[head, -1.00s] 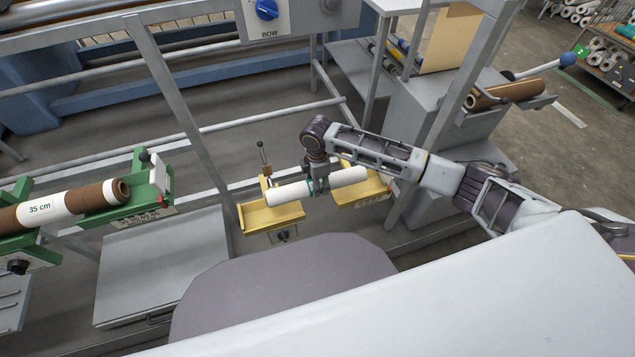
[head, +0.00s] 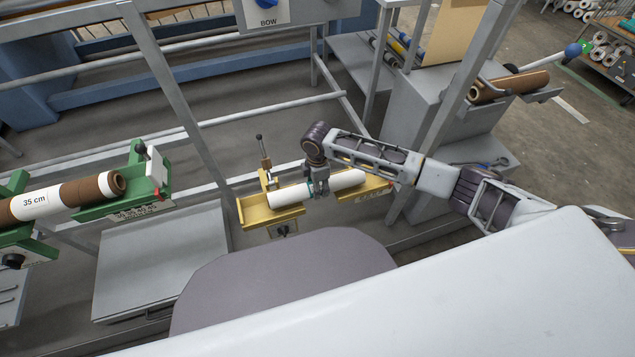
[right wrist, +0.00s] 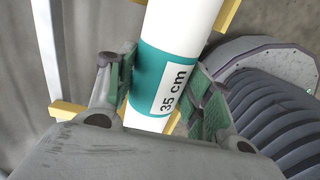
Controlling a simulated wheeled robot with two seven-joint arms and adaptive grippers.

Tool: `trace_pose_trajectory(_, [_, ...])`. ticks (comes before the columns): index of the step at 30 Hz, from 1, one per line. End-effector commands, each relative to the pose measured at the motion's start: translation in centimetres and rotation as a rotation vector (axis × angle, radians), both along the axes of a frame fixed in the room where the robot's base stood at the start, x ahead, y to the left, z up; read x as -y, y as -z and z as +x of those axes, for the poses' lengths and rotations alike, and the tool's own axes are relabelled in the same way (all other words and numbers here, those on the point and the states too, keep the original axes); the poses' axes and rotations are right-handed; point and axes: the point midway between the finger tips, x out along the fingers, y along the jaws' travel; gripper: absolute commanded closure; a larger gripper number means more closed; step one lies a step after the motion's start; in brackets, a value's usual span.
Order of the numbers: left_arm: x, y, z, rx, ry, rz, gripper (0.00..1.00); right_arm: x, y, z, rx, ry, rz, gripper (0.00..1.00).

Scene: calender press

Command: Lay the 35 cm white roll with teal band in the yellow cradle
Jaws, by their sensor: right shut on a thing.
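The white roll (head: 289,195) lies lengthwise over the yellow cradle (head: 270,216), one end at each of its two supports. It looks level with them, but I cannot tell whether it bears on both. My right gripper (head: 320,188) is shut around the roll near its middle, coming from above. In the right wrist view its fingers (right wrist: 165,92) sit on either side of the teal band (right wrist: 151,66), which has a "35 cm" label, and yellow cradle parts (right wrist: 68,108) show beyond the roll. My left gripper is out of view.
A green cradle (head: 152,180) at the left holds a brown roll with a white "35 cm" label (head: 37,199). A small upright lever (head: 261,147) stands at the yellow cradle's left support. Grey frame posts (head: 172,115) rise behind. A brown roll (head: 510,87) rests at the upper right.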

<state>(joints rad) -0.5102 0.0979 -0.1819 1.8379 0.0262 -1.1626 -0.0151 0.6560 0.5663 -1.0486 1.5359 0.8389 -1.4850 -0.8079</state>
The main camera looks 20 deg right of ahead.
Motion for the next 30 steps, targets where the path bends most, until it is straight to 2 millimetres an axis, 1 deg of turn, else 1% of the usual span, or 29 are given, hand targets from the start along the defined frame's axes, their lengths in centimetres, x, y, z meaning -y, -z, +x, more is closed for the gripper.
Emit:
trace_pose_trajectory(3, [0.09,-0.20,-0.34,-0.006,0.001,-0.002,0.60,-0.05,0.21,0.05,0.001,0.000,0.001,0.87])
trace_pose_trajectory(18, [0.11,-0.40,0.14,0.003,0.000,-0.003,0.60,-0.06,0.28,0.07,0.002,-0.001,0.001,0.87])
trace_pose_trajectory(30, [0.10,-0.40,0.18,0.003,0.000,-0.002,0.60,-0.06,0.73,0.07,0.002,0.000,0.001,0.87])
